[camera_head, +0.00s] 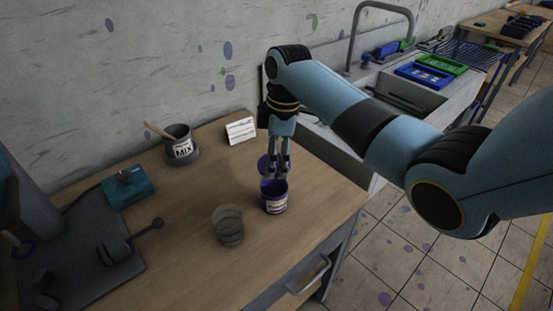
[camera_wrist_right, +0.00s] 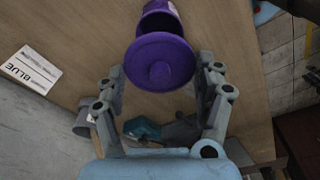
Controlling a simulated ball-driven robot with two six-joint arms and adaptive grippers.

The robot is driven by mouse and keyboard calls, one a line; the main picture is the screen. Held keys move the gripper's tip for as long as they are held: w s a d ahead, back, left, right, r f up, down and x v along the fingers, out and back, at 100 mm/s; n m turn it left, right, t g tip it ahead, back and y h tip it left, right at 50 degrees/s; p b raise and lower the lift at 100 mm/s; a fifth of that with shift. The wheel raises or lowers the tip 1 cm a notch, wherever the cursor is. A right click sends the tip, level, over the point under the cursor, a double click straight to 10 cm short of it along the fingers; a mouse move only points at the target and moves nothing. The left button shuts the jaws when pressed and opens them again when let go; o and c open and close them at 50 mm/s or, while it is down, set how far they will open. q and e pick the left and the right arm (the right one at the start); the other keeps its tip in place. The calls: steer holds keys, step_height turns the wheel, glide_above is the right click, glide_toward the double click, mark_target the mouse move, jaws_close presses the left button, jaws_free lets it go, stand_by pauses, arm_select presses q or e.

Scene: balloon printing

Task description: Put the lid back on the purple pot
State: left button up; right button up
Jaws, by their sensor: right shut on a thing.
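The purple pot (camera_head: 274,199), with a pale label, stands upright and uncovered near the right edge of the wooden table. The purple lid (camera_head: 264,165), a round disc with a knob, is at my right gripper (camera_head: 279,168), just behind the pot's mouth. In the right wrist view the lid (camera_wrist_right: 162,62) lies between the two fingers of the right gripper (camera_wrist_right: 162,78), which is shut on it. The pot (camera_wrist_right: 160,14) shows partly behind the lid at the top. Whether lid and pot touch is unclear. My left gripper is not in view.
A clear cup (camera_head: 228,226) stands left of the pot. A grey MIX pot (camera_head: 180,146) with a stick, a white card (camera_head: 241,131) and a teal box (camera_head: 129,186) stand further back. Dark equipment (camera_head: 85,250) fills the left. A sink (camera_head: 400,92) is at the right.

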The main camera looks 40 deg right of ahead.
steer(key=shift+f+b, duration=0.6)
steer(key=shift+b, duration=0.05)
step_height(320, 180, down, 5)
steer(key=b, duration=0.4)
steer(key=shift+f+b, duration=0.15)
steer(key=shift+b, duration=0.2)
steer(key=shift+p, duration=0.75)
stand_by(0.4)
steer(key=shift+f, duration=0.1)
stand_by(1.1)
steer(key=shift+p, duration=0.6)
steer(key=o, duration=0.8)
